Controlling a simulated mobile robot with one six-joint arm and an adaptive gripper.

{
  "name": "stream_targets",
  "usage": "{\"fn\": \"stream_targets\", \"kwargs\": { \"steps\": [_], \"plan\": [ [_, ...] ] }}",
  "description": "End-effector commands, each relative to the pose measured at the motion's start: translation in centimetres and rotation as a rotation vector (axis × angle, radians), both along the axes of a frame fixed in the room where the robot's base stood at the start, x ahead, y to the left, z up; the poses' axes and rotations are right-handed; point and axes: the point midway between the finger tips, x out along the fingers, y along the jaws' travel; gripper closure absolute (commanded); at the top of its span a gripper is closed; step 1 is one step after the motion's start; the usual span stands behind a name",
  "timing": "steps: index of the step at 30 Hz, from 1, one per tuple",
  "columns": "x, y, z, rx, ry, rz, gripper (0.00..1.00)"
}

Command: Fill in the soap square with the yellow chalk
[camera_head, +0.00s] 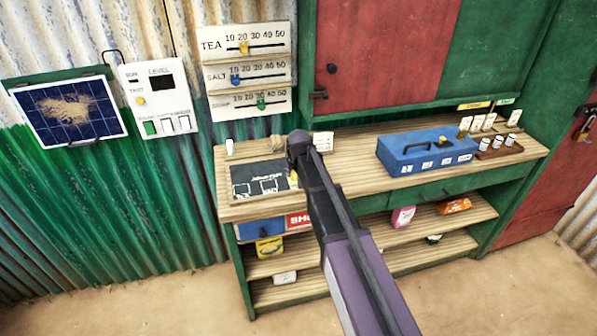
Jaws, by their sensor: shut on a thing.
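A dark chalkboard (254,175) lies on the left end of the wooden counter. White chalk writing and a row of small outlined squares show on it, but their labels are too small to read, so I cannot tell which is the soap square. My gripper (294,171) is over the board's right edge, pointing down. It is shut on a small yellow piece, the yellow chalk (294,180), whose tip is close to the board; I cannot tell if it touches. My wrist and arm hide the board's right side and part of the counter.
A blue box (425,150) stands on the counter to the right, near small labelled cards and cups. A white upright piece (229,147) stands behind the board. Slider signs (246,70) for tea, salt and soap hang above. Shelves (280,262) below hold goods.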

Motion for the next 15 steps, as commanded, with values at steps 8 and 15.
{"fn": "stream_targets", "kwargs": {
  "steps": [8,15],
  "plan": [
    [-0.15,0.66,0.06,-0.001,-0.001,0.001,1.00],
    [-0.13,0.64,0.11,-0.001,-0.001,0.001,1.00]
  ]
}}
